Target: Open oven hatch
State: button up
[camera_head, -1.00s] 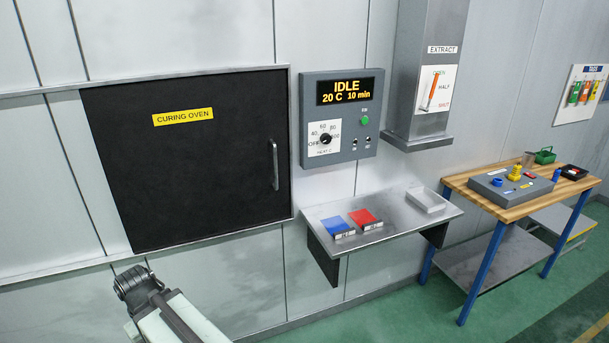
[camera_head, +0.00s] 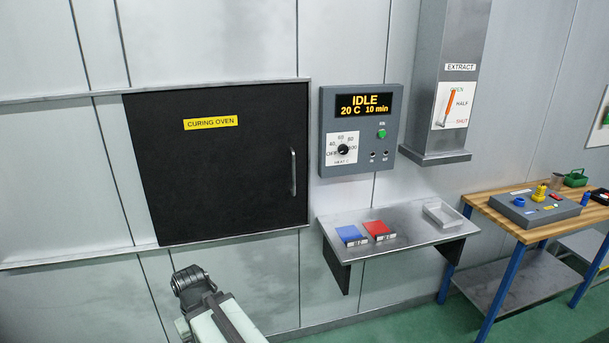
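The curing oven hatch (camera_head: 225,175) is a flat black door set in the grey wall, with a yellow "CURING OVEN" label. It looks closed. Its upright metal handle (camera_head: 293,171) is near the door's right edge. My arm shows at the bottom of the view, below the door, with a dark joint at its top left. My gripper's fingers cannot be made out, and nothing of my arm touches the handle.
A control box (camera_head: 360,130) right of the oven reads "IDLE 20 C 10 min". Below it, a metal shelf (camera_head: 405,240) juts out with a blue block (camera_head: 351,234), a red block (camera_head: 378,229) and a clear tray (camera_head: 440,214). A workbench (camera_head: 487,209) stands at right.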

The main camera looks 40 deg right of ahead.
aim_at(223, 161)
jog(key=z, duration=0.1)
jog(key=i, duration=1)
jog(key=u, duration=0.05)
